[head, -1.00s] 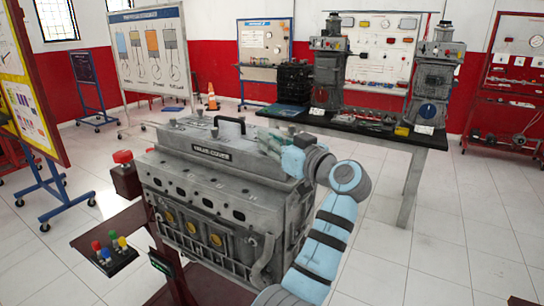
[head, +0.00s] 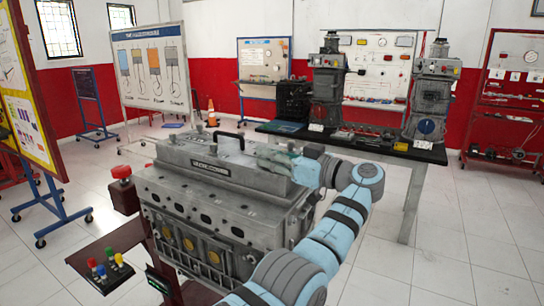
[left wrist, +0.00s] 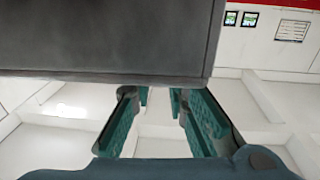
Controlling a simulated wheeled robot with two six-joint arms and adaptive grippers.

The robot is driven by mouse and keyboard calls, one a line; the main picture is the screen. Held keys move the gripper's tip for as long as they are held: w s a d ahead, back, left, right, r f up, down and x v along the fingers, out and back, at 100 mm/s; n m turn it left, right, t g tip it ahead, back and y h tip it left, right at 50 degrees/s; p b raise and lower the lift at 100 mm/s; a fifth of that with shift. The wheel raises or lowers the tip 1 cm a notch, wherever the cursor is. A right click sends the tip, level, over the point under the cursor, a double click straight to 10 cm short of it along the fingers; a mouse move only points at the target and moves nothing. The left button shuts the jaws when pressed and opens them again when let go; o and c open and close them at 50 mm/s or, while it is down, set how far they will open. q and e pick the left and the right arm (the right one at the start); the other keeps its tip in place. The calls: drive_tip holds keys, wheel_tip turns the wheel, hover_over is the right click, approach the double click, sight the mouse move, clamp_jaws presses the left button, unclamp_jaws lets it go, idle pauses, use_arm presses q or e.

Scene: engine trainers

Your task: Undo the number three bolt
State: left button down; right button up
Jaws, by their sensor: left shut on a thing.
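I cannot read bolt numbers. My left gripper (head: 268,154) is at the right end of the cover's top, with its fingers level and pointing left. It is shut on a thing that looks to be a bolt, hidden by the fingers. In the left wrist view, the teal fingers (left wrist: 160,108) stand apart under a large dark grey block (left wrist: 110,40) that hides what they hold. My right gripper is not in view.
A red knob (head: 121,172) and a panel of coloured buttons (head: 108,268) stand at the engine's left. A dark workbench (head: 350,143) with two machines is behind. Free white floor lies to the right.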

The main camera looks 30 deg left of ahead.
use_arm(q)
drive_tip(key=c, duration=1.8)
unclamp_jaws()
drive_tip(key=shift+f, duration=0.15)
drive_tip(key=shift+c, duration=0.2)
drive_tip(key=o, duration=0.3)
drive_tip(key=shift+a, duration=0.25)
drive_tip(key=shift+d+r, duration=0.1)
drive_tip(key=shift+r, duration=0.15)
wheel_tip(320, 180, up, 10)
drive_tip(key=shift+s+f, duration=0.1)
drive_tip(key=shift+f, duration=0.1)
